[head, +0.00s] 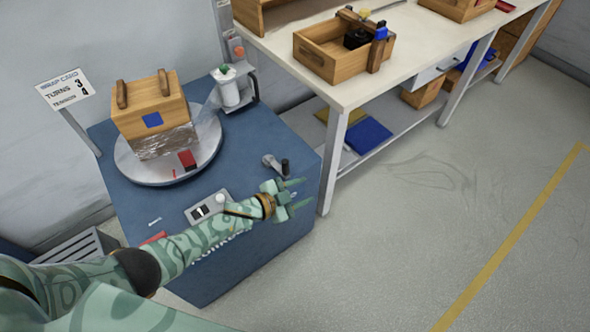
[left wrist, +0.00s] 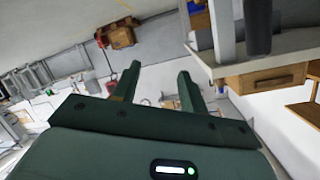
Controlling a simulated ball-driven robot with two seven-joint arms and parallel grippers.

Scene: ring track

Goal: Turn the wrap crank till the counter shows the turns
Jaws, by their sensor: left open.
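The wrap crank (head: 270,160) stands on the blue bench's right side, with a dark upright handle (head: 285,166). My left gripper (head: 299,194) is open and empty, apart from the handle and nearer the bench's front edge. In the left wrist view its two fingers (left wrist: 158,75) are spread with nothing between them; a dark cylinder (left wrist: 258,25), likely the handle, is at upper right, outside them. A small panel (head: 205,209), perhaps the counter, lies beside my left forearm; its reading is too small to tell. The wrap card (head: 65,90) reads turns 3, tension 4.
A wooden crate (head: 138,106), partly wrapped in film, sits on the round turntable (head: 135,173). A white table (head: 345,93) with an open wooden box (head: 310,58) borders the blue bench (head: 268,236). Floor at right is clear.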

